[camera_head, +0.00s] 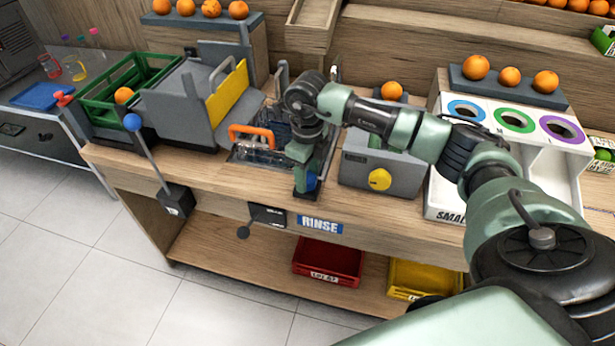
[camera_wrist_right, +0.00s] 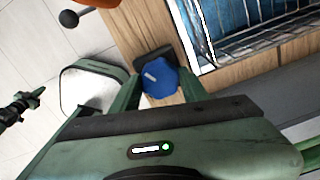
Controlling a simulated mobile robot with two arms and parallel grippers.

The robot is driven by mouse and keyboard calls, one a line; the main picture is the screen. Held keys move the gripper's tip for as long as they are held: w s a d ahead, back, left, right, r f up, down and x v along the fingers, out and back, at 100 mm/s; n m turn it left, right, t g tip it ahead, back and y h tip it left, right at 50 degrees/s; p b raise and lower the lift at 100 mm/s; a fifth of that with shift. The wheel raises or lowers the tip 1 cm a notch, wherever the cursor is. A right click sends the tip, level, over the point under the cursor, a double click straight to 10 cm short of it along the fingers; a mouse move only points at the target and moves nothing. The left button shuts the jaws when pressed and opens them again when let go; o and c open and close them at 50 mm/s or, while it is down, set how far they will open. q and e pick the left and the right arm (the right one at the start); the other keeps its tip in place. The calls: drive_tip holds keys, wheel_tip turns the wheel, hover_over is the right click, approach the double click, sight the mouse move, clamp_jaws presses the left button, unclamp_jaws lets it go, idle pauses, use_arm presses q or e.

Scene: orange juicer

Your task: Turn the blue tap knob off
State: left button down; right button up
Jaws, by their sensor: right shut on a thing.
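The blue tap knob (camera_wrist_right: 160,79) sits between the two fingers of my right gripper (camera_wrist_right: 158,92) in the right wrist view, with a pale mark on its face. In the head view a bit of the blue knob (camera_head: 311,182) shows at the counter's front edge, above the RINSE sign (camera_head: 320,224). My right gripper (camera_head: 306,183) points down there and is shut on the knob. The gripper hides most of the knob in the head view. My left gripper is not in view.
The rinse basin (camera_head: 255,150) with an orange handle lies just behind and left of the gripper. A grey box with a yellow knob (camera_head: 380,179) stands to the right. A blue-ball lever (camera_head: 133,122) rises at the left front. Red (camera_head: 328,257) and yellow crates sit below.

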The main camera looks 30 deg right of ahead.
drive_tip(key=m+b, duration=0.1)
drive_tip(key=m, duration=0.4)
drive_tip(key=shift+w+r+m, duration=0.1)
drive_tip(key=shift+m, duration=0.6)
drive_tip(key=o, duration=1.4)
wheel_tip(320, 180, up, 8)
drive_tip(key=shift+f+b, duration=0.1)
drive_tip(key=shift+b, duration=0.55)
